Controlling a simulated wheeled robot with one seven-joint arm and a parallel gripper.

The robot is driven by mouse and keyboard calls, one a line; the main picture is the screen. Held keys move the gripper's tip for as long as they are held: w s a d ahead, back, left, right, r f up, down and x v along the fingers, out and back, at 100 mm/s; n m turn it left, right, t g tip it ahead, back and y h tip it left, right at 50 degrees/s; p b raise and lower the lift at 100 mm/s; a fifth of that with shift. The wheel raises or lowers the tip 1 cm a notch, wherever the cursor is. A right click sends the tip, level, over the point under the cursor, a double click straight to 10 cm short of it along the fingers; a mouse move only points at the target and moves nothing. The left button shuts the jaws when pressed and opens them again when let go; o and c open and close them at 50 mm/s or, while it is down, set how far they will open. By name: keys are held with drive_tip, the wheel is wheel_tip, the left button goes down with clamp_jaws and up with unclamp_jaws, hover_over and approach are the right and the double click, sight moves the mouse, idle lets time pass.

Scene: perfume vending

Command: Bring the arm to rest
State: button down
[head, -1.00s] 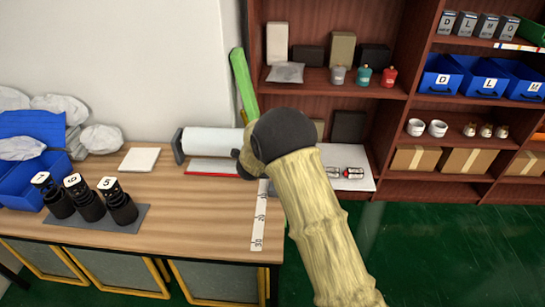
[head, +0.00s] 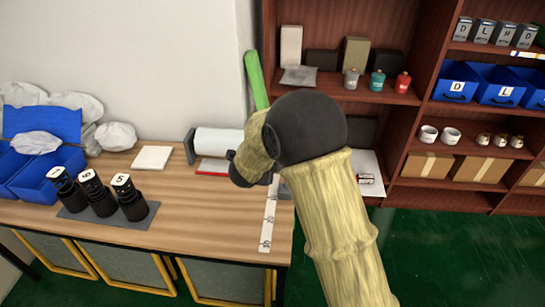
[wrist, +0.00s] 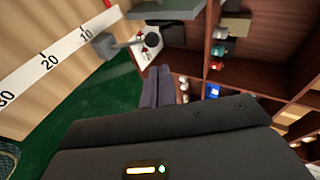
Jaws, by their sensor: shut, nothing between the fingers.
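My arm rises from the bottom of the head view, with a tan sleeve and a dark round joint. It bends there, and a short part shows to the left of the joint, over the table's right end. The arm hides my gripper in the head view. In the wrist view the fingers of my gripper (wrist: 157,76) are together and empty, pointing toward the shelf and the white board. I cannot make out any contact.
A wooden table (head: 180,222) holds three black bottles (head: 97,193), a white roll (head: 217,141) and a ruler strip (head: 269,215). A brown shelf (head: 395,98) with boxes and blue bins (head: 455,82) stands behind. The green floor (head: 440,250) at right is clear.

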drive_tip(key=shift+s+d+r, duration=0.1)
drive_tip(key=s+d+r+n+g+y+p, duration=0.2)
drive_tip(key=s+d+r+n+y+p, duration=0.3)
drive_tip(key=r+n, duration=0.35)
drive_tip(key=s+d+n+g+p, duration=0.1)
drive_tip(key=s+d+n+g, duration=0.1)
drive_tip(key=s+d+n, duration=0.2)
drive_tip(key=s+d+r+n+g+p, duration=0.1)
drive_tip(key=s+d+n+g+p, duration=0.1)
drive_tip(key=s, duration=0.9)
drive_tip(key=s+d+n+g+h+p, duration=0.1)
drive_tip(key=s+d+n+g, duration=0.1)
drive_tip(key=s+d+n, duration=0.3)
drive_tip(key=s+d, duration=0.1)
drive_tip(key=s, duration=0.1)
drive_tip(key=shift+s+d+r+n, duration=0.25)
drive_tip(key=shift+s+r+n, duration=0.05)
drive_tip(key=shift+n, duration=0.05)
